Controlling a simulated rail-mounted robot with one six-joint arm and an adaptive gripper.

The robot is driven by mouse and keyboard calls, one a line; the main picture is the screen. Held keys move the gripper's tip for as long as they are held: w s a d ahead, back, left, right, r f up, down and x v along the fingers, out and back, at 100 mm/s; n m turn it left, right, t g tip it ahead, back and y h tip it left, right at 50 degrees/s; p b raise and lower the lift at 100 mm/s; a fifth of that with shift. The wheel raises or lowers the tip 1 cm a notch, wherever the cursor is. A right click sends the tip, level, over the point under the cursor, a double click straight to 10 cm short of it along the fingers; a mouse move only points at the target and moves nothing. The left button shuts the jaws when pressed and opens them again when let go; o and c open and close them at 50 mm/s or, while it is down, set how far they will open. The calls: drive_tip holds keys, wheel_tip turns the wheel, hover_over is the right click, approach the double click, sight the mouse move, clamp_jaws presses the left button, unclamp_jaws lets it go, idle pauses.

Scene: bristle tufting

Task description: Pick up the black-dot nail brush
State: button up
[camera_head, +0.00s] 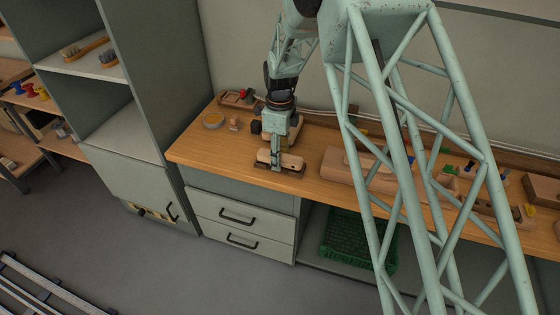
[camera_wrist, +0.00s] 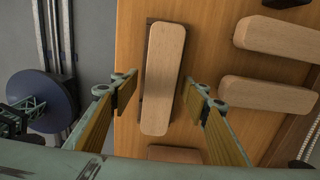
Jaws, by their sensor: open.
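In the wrist view a nail brush (camera_wrist: 163,75) with a pale wooden back and a dark edge of bristles lies on the wooden bench. My gripper (camera_wrist: 161,90) is open, with one finger on each side of this brush and gaps between them and it. In the head view the brush (camera_head: 291,162) lies near the bench's front edge, partly hidden by my gripper (camera_head: 276,163) coming down over it. No black dot can be made out on its back, so I cannot tell whether it is the black-dot one.
Two more wooden blocks or brushes (camera_wrist: 275,38) (camera_wrist: 266,96) lie to the right in the wrist view, and another wooden piece (camera_wrist: 175,153) is below. A dark object (camera_wrist: 286,3) is at the top.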

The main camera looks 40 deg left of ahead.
drive_tip(key=shift+c, duration=0.7)
drive_tip(key=c, duration=0.9)
drive_tip(key=shift+r, duration=0.15)
drive_tip(key=shift+r+p, duration=0.4)
drive_tip(key=shift+r, duration=1.2)
drive_tip(key=s+d, duration=0.3)
drive_tip(key=d, duration=0.1)
drive_tip(key=s+d+r, duration=0.1)
drive_tip(key=s+d, duration=0.3)
drive_tip(key=s+d+p, duration=0.1)
drive_tip(key=s+d, duration=0.2)
drive_tip(key=d, duration=0.1)
drive_tip(key=shift+s+r, duration=0.25)
drive_tip(key=shift+w, duration=0.1)
